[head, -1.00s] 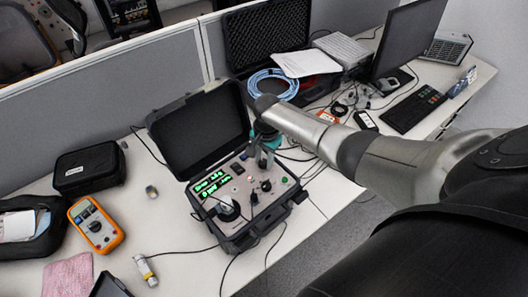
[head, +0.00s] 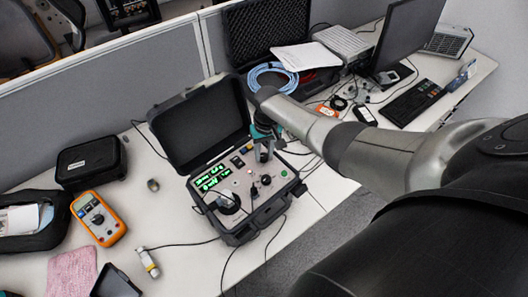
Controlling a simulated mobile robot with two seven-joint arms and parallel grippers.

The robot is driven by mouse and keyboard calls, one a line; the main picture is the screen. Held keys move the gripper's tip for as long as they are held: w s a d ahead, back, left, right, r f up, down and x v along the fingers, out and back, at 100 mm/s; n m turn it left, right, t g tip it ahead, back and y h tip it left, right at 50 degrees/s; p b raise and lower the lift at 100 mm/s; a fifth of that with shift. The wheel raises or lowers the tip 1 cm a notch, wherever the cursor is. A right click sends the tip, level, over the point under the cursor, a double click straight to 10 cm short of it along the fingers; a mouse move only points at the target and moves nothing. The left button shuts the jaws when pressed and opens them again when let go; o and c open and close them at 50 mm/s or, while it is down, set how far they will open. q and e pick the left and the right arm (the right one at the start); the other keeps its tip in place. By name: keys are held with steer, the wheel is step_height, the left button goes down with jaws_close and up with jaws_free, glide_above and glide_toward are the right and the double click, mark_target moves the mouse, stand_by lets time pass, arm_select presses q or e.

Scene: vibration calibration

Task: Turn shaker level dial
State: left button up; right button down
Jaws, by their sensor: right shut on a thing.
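The shaker unit is an open black case (head: 168,134) with a control panel. Green lit readouts (head: 212,177) are on the panel's left side. A black knob (head: 266,180) and a green button (head: 284,173) are on its right side. My right gripper (head: 263,157) points down at the upper right of the panel. It is shut on a small part there, apparently the level dial, which the fingers hide. My left gripper is not in view.
An orange multimeter (head: 97,217) and a black pouch (head: 90,163) lie left of the case. A small cylinder (head: 148,262) on a cable lies in front. A blue cable coil (head: 272,79) and a monitor (head: 408,38) stand behind right.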

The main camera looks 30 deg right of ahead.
steer(key=n, duration=0.3)
steer(key=shift+n, duration=0.4)
steer(key=n, duration=0.3)
steer(key=shift+n+b, duration=0.3)
steer(key=shift+b, duration=0.1)
steer(key=n, duration=0.3)
steer(key=shift+w+n+g, duration=0.1)
steer(key=shift+n+g, duration=0.2)
steer(key=shift+n+b, duration=0.5)
steer(key=shift+n, duration=1.4)
steer(key=c, duration=0.5)
jaws_free()
steer(key=shift+c, duration=0.2)
